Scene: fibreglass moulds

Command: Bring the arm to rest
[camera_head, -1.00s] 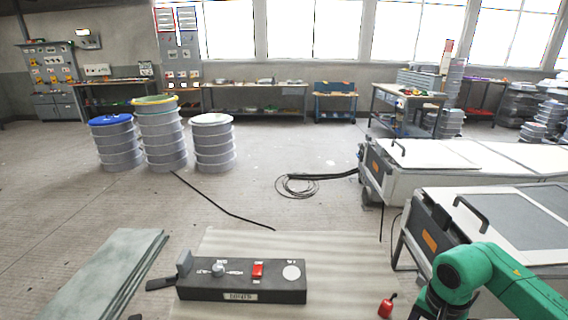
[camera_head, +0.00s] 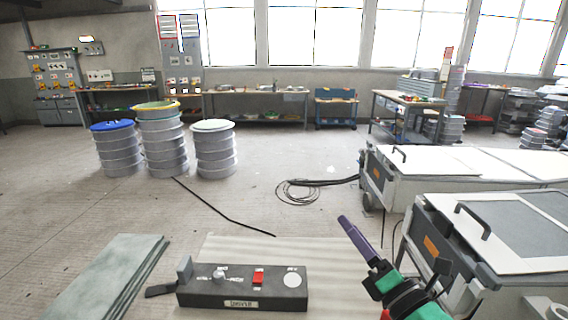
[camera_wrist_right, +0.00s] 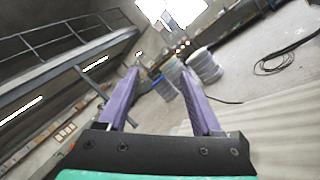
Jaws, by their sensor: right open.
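My right gripper (camera_head: 357,240) comes in from the lower right in the head view, its purple fingers pointing up and to the left. In the right wrist view both purple fingers of the right gripper (camera_wrist_right: 160,88) stand wide apart with nothing between them. The gripper is raised to the right of a dark control box (camera_head: 243,287) with a red switch, and touches nothing that I can see. My left gripper is in neither view.
The control box lies on a pale ribbed surface (camera_head: 335,262). Grey sheets (camera_head: 110,275) lie at left. White machines with black handles (camera_head: 500,235) stand close at right. Stacked drums (camera_head: 163,145) and a cable coil (camera_head: 298,192) are on the open floor beyond.

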